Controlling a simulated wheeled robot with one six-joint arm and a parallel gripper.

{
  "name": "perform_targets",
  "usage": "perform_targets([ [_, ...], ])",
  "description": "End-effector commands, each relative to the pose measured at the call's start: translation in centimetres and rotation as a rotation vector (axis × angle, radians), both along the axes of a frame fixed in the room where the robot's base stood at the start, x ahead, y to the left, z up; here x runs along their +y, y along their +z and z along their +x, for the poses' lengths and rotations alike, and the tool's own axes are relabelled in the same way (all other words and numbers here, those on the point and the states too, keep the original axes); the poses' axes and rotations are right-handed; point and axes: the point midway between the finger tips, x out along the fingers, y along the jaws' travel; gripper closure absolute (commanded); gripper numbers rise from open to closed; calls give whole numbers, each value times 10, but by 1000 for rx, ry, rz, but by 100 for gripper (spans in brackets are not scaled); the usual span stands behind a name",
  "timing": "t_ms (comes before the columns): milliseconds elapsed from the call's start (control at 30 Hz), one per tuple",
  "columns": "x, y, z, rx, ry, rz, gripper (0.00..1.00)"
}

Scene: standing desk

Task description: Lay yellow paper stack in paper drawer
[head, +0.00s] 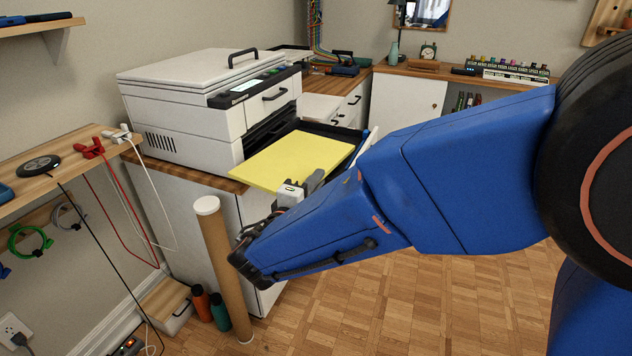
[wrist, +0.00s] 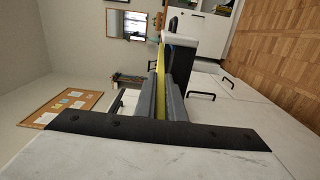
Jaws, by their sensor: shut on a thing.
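The yellow paper stack (head: 293,160) lies flat and level at the front of the white printer (head: 205,100). My gripper (head: 300,190) is shut on its near edge. In the wrist view the stack (wrist: 160,85) shows edge-on between the two grey fingers of my gripper (wrist: 163,98). The black paper drawer (head: 345,134) is pulled out of the printer, and its far and right edges show beyond the stack. The stack hides most of the drawer. I cannot tell whether the stack touches the drawer floor or is held above it.
The printer stands on a white cabinet with a wooden top (head: 228,183). A cardboard tube (head: 222,265) leans upright before the cabinet, close to my arm. Orange and teal bottles (head: 220,312) stand on the floor. A wooden shelf (head: 70,163) with cables is at left. The floor at right is clear.

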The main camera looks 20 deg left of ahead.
Motion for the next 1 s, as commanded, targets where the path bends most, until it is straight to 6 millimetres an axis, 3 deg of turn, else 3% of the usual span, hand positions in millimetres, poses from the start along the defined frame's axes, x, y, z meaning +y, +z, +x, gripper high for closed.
perform_targets([
  [467, 0, -10, 0, -1, 0, 1, 100],
  [500, 0, -11, 0, 0, 0, -1, 84],
  [567, 0, -11, 0, 0, 0, 0, 72],
  [867, 0, -10, 0, 0, 0, 0, 72],
  [1000, 0, 0, 0, -1, 0, 2, 72],
])
